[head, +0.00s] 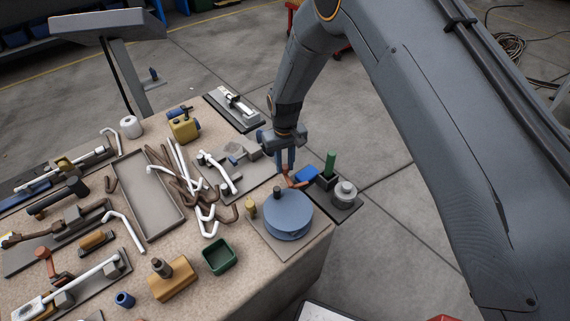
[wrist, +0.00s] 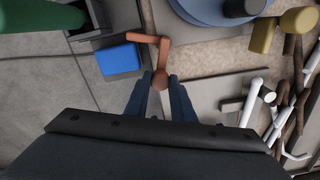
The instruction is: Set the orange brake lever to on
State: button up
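The orange brake lever (head: 298,183) is an orange-brown bent bar beside the round blue tank at the table's right edge. In the wrist view the lever (wrist: 150,41) shows its bend at the far end and its round knob close to me. My gripper (head: 285,166) points down over the knob. In the wrist view its two blue-grey fingers (wrist: 160,84) lie on either side of the knob, which fills the gap between them. The lever's pivot and any on mark cannot be made out.
The blue tank (head: 288,214) stands close by, with a blue block (head: 306,173), a green post (head: 330,163) and a grey weight (head: 344,194) to the right. White and brown bent rods (head: 185,182) lie to the left. Open floor lies beyond the table's right edge.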

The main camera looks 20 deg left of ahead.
grip_shut()
jog(key=shift+w+d, duration=0.1)
jog(key=d+m, duration=0.6)
jog(key=m, duration=0.8)
jog(key=shift+w, duration=0.35)
jog(key=shift+d, duration=0.15)
jog(key=o, duration=0.9)
grip_release()
